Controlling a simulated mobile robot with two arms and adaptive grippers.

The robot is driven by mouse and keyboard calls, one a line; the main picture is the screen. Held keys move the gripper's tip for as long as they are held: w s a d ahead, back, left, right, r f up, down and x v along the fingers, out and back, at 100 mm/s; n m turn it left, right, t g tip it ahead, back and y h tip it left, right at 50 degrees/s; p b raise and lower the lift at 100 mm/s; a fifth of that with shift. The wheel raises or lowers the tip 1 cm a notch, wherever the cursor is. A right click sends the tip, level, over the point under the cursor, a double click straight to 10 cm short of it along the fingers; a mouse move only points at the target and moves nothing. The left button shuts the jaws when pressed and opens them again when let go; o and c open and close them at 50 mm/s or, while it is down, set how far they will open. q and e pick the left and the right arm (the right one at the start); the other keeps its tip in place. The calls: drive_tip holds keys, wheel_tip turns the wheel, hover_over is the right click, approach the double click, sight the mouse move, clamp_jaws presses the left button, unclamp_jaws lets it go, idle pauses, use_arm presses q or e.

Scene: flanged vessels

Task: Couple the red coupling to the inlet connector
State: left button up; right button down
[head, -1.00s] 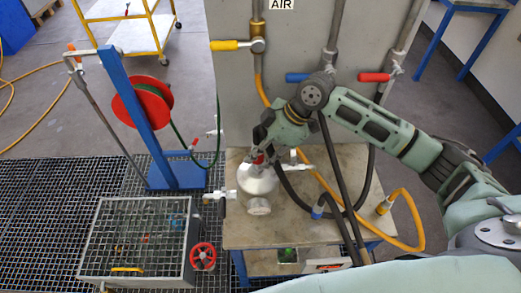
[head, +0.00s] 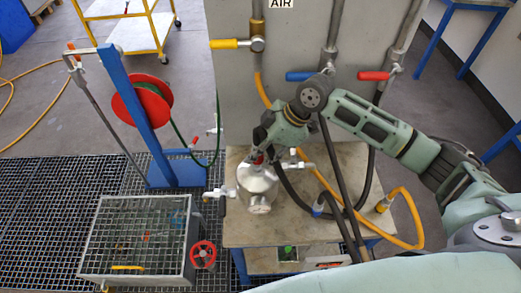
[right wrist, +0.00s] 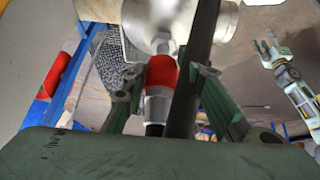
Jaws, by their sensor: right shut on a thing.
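The red coupling (right wrist: 161,72) sits between the fingers of my right gripper (right wrist: 157,88), which is shut on it. In the head view, my right gripper (head: 262,150) is at the top of the silvery flanged vessel (head: 257,183) on the bench. In the right wrist view, a metal connector (right wrist: 164,45) of the vessel (right wrist: 180,15) lies in line with the coupling's far end and appears to meet it. I cannot tell whether they are locked together. My left gripper (right wrist: 270,48) shows small at the right of the right wrist view. Its finger opening is unclear.
The bench top (head: 240,233) is clear at the front left. A blue coupling (head: 317,210) and a yellow hose (head: 418,230) lie at its right. A grey panel with a yellow-handled valve (head: 230,44) stands behind. A grated box (head: 130,245) stands at left.

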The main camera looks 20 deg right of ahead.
drive_tip(key=shift+f+b, duration=0.55)
drive_tip(key=shift+f, duration=0.8)
drive_tip(key=c, duration=1.3)
unclamp_jaws()
drive_tip(key=shift+c, duration=0.2)
drive_tip(key=v, duration=1.2)
drive_tip(key=shift+s, duration=0.1)
